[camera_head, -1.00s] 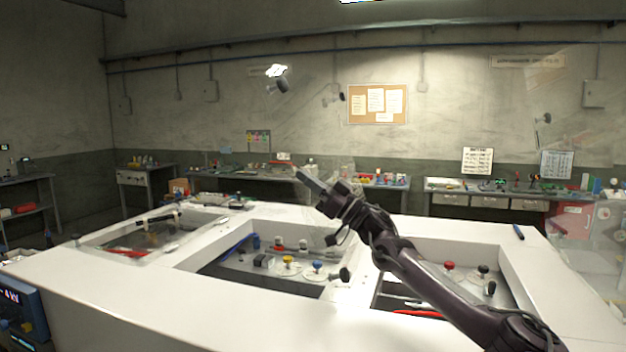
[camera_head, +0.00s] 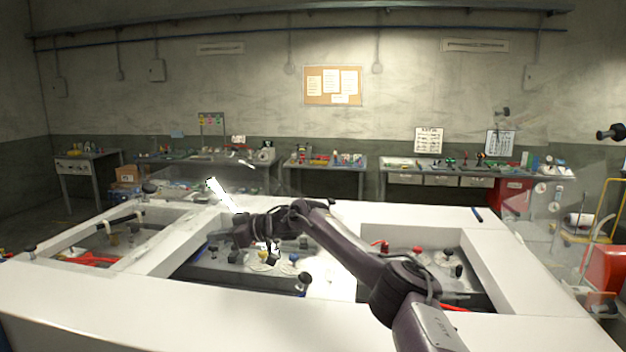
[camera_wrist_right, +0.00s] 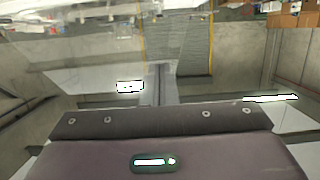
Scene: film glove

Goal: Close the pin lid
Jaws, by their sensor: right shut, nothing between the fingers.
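The pin lid seems to be a clear, hard-to-see panel (camera_head: 185,176) standing tilted above the white bench in the head view, with a dark knob (camera_head: 148,187) at its left. Its exact edges are unclear. My right gripper (camera_head: 221,194) is shut and empty, pointing up and left near this panel, above the middle compartment. Whether it touches the panel cannot be told. In the right wrist view its shut fingers (camera_wrist_right: 165,85) point away from the camera, with clear surfaces around them. My left gripper is not in view.
The white bench (camera_head: 120,308) has recessed compartments with small knobs and parts. My right arm crosses the middle one. Another clear panel with a dark knob (camera_head: 502,112) stands raised at right. A red machine (camera_head: 606,272) stands at the far right.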

